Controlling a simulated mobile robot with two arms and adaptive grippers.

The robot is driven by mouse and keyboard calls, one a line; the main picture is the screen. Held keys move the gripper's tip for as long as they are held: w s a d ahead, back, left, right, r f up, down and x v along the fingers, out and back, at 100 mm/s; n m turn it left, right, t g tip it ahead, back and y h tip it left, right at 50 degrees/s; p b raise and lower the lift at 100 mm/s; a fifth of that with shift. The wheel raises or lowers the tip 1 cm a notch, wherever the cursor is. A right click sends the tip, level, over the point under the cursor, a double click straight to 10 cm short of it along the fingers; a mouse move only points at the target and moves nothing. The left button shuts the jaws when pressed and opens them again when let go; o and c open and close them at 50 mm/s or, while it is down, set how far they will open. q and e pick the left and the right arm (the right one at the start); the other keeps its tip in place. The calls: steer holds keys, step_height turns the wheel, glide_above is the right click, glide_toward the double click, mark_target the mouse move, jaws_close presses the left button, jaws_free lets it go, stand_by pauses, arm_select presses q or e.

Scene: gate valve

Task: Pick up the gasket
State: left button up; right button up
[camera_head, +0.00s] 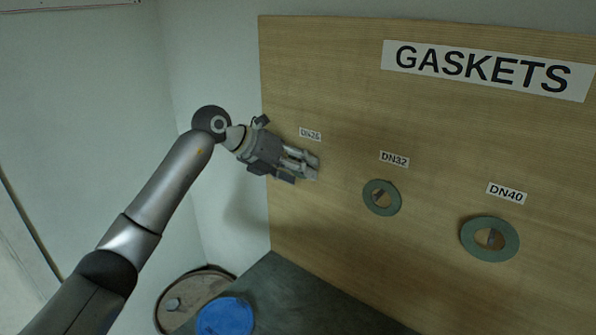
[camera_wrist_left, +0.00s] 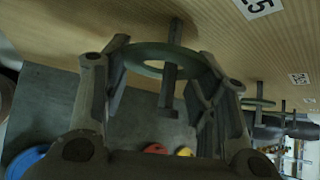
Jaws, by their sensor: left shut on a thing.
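My left gripper (camera_head: 310,168) is at the board just below the DN25 label (camera_head: 311,134). In the left wrist view its two fingers (camera_wrist_left: 160,62) are shut on the sides of a thin green ring gasket (camera_wrist_left: 150,50). A grey peg (camera_wrist_left: 172,70) passes through this ring, so the gasket is still around the peg, close to the board. My right gripper is not seen.
The wooden board (camera_head: 330,220) also holds a DN32 gasket (camera_head: 370,196) and a larger DN40 gasket (camera_head: 470,240) on pegs to the right. Below are a dark surface (camera_head: 300,295), a blue round lid (camera_head: 225,317) and a round container (camera_head: 180,292).

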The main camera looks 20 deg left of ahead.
arm_select(q)
steer(key=shift+r, duration=0.25)
steer(key=shift+s+a+r+b, duration=0.1)
steer(key=shift+s+r+b, duration=0.05)
steer(key=shift+b, duration=0.45)
steer(key=s+a+b, duration=0.3)
steer(key=s+b, duration=0.1)
steer(key=s, duration=0.4)
steer(key=s+a+b, duration=0.3)
steer(key=s+b, duration=0.1)
steer(key=s, duration=0.4)
steer(key=shift+s+r, duration=0.15)
steer(key=shift+s, duration=0.2)
steer(key=shift+w, duration=0.1)
